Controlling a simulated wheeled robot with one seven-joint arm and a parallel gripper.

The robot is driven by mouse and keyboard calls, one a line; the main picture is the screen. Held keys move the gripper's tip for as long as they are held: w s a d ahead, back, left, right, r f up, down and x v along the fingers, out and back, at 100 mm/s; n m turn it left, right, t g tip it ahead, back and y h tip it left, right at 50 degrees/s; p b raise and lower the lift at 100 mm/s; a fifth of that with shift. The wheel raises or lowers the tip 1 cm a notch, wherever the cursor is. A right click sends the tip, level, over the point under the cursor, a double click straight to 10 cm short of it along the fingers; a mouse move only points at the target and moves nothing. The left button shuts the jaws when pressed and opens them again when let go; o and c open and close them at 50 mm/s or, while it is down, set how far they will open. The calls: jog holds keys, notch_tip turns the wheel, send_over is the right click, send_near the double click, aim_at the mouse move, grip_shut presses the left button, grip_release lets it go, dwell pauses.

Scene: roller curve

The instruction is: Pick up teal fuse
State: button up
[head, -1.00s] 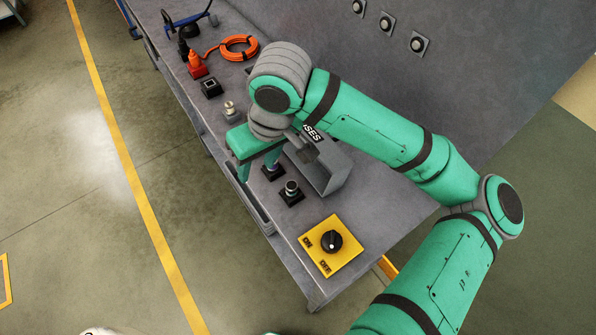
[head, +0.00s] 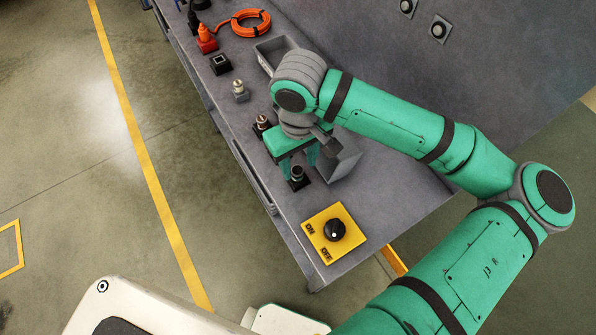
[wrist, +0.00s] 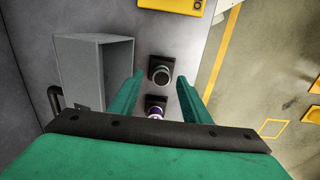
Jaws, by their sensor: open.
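My gripper (head: 299,168) is open and points down over the bench, with nothing between its fingers. In the wrist view my gripper (wrist: 162,80) has its fingertips on either side of a fuse-like cylinder (wrist: 161,71) with a grey top in a dark square holder. The same cylinder (head: 297,174) shows just under the fingers in the head view. I cannot make out a teal colour on it. A second cylinder with a purple band (wrist: 155,108) sits closer to the palm, partly hidden by the gripper.
A grey open bin (wrist: 90,75) stands beside the cylinders and is partly hidden by my arm in the head view. A yellow switch plate (head: 322,248) lies toward the bench end.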

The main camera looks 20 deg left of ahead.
aim_at(297, 170)
jog(key=shift+s+a+f, duration=0.1)
jog(key=shift+a+f, duration=0.1)
jog(key=shift+f, duration=1.65)
grip_shut()
jog(key=shift+r, duration=0.15)
jog(key=shift+r, duration=0.55)
jog(key=a+r, duration=1.1)
jog(key=a, duration=0.2)
jog(key=shift+w+a+r, duration=0.2)
jog(key=shift+w, duration=0.05)
